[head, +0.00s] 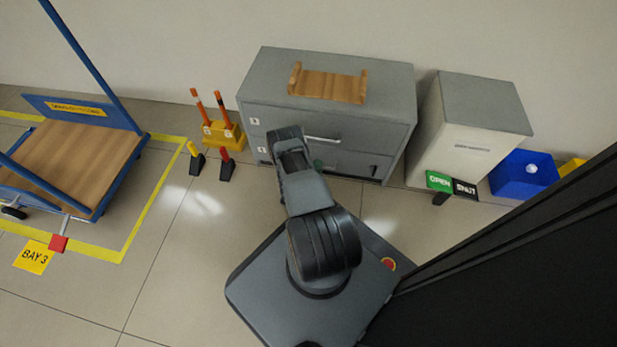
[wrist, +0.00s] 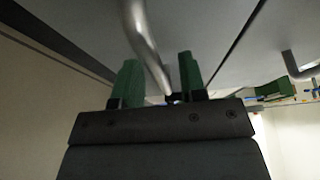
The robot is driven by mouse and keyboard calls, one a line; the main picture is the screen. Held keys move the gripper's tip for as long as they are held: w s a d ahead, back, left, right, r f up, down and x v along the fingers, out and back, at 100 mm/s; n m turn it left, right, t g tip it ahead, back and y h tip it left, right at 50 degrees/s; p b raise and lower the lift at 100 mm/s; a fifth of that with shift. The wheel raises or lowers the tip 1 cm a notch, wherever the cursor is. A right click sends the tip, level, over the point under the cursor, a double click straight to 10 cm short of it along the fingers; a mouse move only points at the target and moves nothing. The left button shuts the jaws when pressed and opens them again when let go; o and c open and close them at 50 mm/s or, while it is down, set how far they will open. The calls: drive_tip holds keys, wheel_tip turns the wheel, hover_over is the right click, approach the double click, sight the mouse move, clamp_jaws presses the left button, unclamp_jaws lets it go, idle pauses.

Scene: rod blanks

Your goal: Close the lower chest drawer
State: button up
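The grey chest (head: 392,110) stands against the wall, with an upper drawer and a lower drawer (head: 350,160) in its front. A bar handle (head: 322,140) shows on the upper front. My arm hides much of the lower front, and I cannot tell how far the lower drawer stands out. My gripper (wrist: 160,82) is low at the chest's front; in the head view only a bit of green finger (head: 318,164) shows. In the wrist view its green fingers are apart, with a metal bar handle (wrist: 143,38) running down toward the gap between them. I cannot tell whether they touch it.
A wooden tray (head: 330,86) lies on the chest. A pale cabinet (head: 460,135) with OPEN and SHUT signs (head: 452,184) and a blue bin (head: 522,178) stand right. A yellow rod holder (head: 222,134), small stands and a blue cart (head: 75,160) are left.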

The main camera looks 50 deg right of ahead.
drive_tip(key=s+a+p, duration=0.2)
drive_tip(key=a+p, duration=0.1)
drive_tip(key=a, duration=0.9)
drive_tip(key=shift+a, duration=0.35)
